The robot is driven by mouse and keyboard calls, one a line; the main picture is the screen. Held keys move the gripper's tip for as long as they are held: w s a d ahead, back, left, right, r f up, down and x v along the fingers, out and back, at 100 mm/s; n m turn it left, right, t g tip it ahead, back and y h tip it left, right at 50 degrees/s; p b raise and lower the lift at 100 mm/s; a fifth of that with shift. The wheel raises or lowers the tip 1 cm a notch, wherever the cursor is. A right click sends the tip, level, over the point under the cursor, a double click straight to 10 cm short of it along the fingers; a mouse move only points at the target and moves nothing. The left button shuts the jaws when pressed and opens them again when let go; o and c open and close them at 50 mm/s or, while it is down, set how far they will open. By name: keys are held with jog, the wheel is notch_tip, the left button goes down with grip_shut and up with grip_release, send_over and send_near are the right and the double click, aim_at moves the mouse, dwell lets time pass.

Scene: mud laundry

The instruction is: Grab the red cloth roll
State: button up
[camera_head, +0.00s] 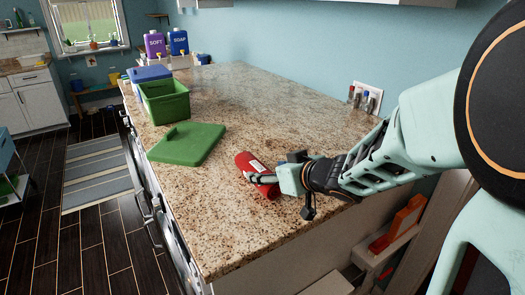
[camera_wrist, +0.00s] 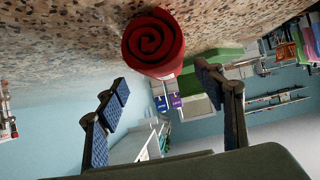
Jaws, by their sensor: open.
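The red cloth roll (camera_head: 250,164) lies on the speckled granite counter, with a white label on its side. In the wrist view its spiral end (camera_wrist: 152,40) faces the camera, beyond the fingertips and at the height of the picture's top. My gripper (camera_head: 262,179) is at the roll in the head view, and its body covers part of the roll there. In the wrist view my gripper (camera_wrist: 160,85) is open, with its two blue-padded fingers spread to the left and right. Nothing is between the pads; whether a finger touches the roll I cannot tell.
The granite counter (camera_head: 229,238) is clear in front of the roll. A green lid (camera_head: 190,144) lies to its left, with a green bin (camera_head: 165,101) and a blue bin behind. Purple and blue dispensers (camera_head: 178,42) stand farther back. Small bottles (camera_head: 361,101) stand by the wall.

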jog(key=x, duration=0.2)
jog(key=b+x, duration=0.1)
jog(key=x, duration=0.2)
jog(key=shift+a+f, duration=0.4)
jog(key=shift+f, duration=0.1)
jog(key=shift+w, duration=0.15)
jog(key=shift+c, duration=0.2)
jog(key=c, duration=1.3)
